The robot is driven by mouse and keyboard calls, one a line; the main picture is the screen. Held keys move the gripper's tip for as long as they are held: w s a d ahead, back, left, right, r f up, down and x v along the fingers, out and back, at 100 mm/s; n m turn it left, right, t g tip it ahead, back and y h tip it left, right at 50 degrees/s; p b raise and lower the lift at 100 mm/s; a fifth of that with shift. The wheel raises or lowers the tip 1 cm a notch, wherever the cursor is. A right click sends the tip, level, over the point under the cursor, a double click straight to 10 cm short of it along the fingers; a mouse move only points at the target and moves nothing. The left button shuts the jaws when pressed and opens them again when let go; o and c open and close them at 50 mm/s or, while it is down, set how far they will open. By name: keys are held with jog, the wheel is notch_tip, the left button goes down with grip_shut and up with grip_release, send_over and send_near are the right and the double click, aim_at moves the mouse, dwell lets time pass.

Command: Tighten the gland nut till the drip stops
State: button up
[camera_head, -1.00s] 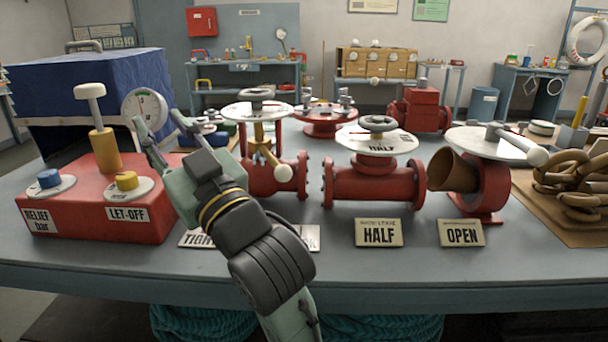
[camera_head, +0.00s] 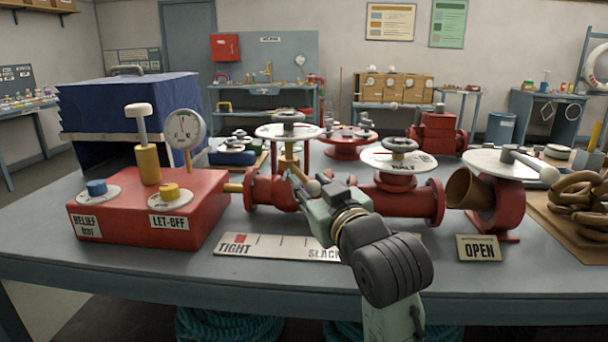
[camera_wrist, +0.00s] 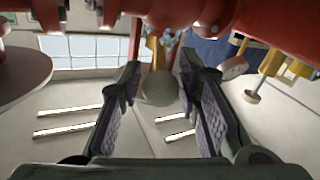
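The brass gland nut (camera_head: 289,162) sits under the white disc and handwheel of the left red valve (camera_head: 263,192). Its lever slopes forward to a cream ball knob (camera_head: 313,187). My gripper (camera_head: 309,190) is at this knob. In the wrist view, the ball knob (camera_wrist: 158,88) lies between the two spread fingers of my gripper (camera_wrist: 158,80), with a gap visible on each side. Small pale-blue specks (camera_wrist: 173,44) show beside the brass part; I cannot tell if they are drips. A scale plate (camera_head: 270,247) reading TIGHT and SLACK lies in front, partly hidden by my arm.
A red box (camera_head: 140,215) with a gauge (camera_head: 185,129) and LET-OFF knob stands left. The middle valve (camera_head: 405,198) is close to the right of my gripper. Farther right are an OPEN valve (camera_head: 495,208) and rope (camera_head: 578,190).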

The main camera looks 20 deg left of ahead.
aim_at(303, 175)
jog(key=shift+p+x, duration=0.3)
jog(key=shift+x, duration=1.8)
jog(key=shift+c, duration=0.2)
grip_shut()
